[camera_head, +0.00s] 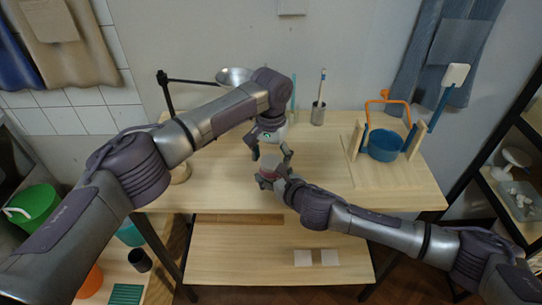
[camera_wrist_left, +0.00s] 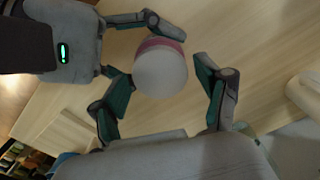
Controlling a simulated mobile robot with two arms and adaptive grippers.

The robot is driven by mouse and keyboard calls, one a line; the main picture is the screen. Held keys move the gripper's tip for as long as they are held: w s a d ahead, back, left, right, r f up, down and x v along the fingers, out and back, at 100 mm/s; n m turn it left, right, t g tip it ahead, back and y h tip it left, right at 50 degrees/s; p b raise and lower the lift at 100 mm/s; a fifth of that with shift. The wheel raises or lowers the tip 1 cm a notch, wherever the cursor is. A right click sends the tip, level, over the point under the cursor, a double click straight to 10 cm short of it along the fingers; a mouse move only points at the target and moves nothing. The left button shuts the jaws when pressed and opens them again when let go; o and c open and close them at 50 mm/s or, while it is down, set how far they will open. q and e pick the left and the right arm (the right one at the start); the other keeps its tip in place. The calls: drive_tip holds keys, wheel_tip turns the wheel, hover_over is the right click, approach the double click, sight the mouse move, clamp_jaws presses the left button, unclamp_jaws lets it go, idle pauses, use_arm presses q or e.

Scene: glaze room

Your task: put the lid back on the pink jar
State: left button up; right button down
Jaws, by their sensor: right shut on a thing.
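The pink jar (camera_head: 271,171) is small in the head view, above the table's middle. My right gripper (camera_head: 268,179) is shut on it. In the left wrist view a pink band (camera_wrist_left: 160,44) shows behind a smooth, pale rounded top (camera_wrist_left: 161,75), which looks like the lid; whether it is fully seated cannot be told. My right gripper's fingers also show there, at the band (camera_wrist_left: 134,48). My left gripper (camera_head: 271,154) is just above the jar, pointing down. Its fingers are open on either side of the pale top in the left wrist view (camera_wrist_left: 160,95), apparently without touching it.
The wooden table (camera_head: 225,195) is mostly clear around the grippers. A wooden stand with a blue pot (camera_head: 384,146) is at the right. A metal cup (camera_head: 318,114) with a tool stands at the back. A pale round object (camera_head: 180,172) is partly behind my left arm.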

sight(271, 161)
use_arm(q)
drive_tip(key=c, duration=1)
drive_tip(key=m, duration=0.4)
drive_tip(key=shift+m, duration=0.4)
drive_tip(key=o, duration=1.4)
wheel_tip(271, 161, up, 12)
use_arm(e)
drive_tip(key=shift+c, duration=0.7)
unclamp_jaws()
